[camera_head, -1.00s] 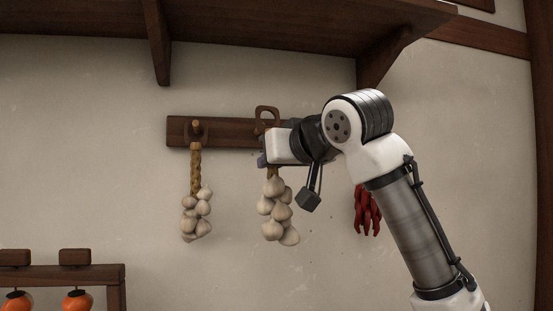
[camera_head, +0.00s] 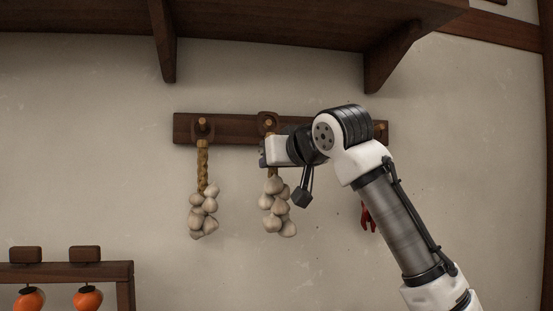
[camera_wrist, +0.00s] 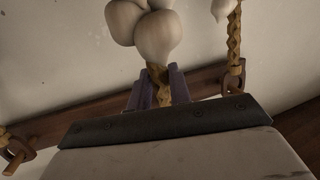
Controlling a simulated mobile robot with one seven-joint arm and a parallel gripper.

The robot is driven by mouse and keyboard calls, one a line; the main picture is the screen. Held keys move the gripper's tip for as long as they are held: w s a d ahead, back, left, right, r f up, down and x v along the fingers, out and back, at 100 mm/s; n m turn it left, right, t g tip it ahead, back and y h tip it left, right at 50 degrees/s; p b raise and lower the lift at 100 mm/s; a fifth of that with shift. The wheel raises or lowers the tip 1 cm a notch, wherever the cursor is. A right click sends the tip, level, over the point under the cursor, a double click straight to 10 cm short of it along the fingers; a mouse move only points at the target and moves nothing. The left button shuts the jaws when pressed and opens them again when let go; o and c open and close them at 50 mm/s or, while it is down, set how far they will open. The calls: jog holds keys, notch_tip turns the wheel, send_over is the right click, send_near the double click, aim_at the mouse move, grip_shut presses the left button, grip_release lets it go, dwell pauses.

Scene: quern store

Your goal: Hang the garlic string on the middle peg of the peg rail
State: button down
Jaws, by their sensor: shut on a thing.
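The garlic string (camera_head: 276,208) hangs bulbs down below the middle of the dark peg rail (camera_head: 235,130). My gripper (camera_head: 268,152) is shut on its braid just under the rail. In the wrist view the braid (camera_wrist: 157,82) runs between the purple finger pads (camera_wrist: 143,92), with the pale bulbs (camera_wrist: 160,35) above. The loop at the string's top lies against the rail, and the end of the middle peg (camera_head: 268,123) shows inside it. The gripper body hides part of the braid.
Another garlic string (camera_head: 203,200) hangs on the left peg (camera_head: 202,124). Red chillies (camera_head: 368,219) hang at the right, mostly behind my arm, below the right peg (camera_head: 380,127). A wooden shelf (camera_head: 270,35) with brackets overhangs the rail. Orange items (camera_head: 87,298) hang at lower left.

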jog(key=shift+w+a, duration=0.15)
jog(key=shift+w, duration=0.6)
jog(key=shift+w+a+f+p, duration=0.1)
jog(key=shift+w+f+p, duration=0.25)
jog(key=shift+w+p, duration=0.2)
jog(key=c, duration=1.2)
grip_release()
jog(key=b+v, duration=0.4)
jog(key=v, duration=1)
jog(key=shift+f, duration=0.15)
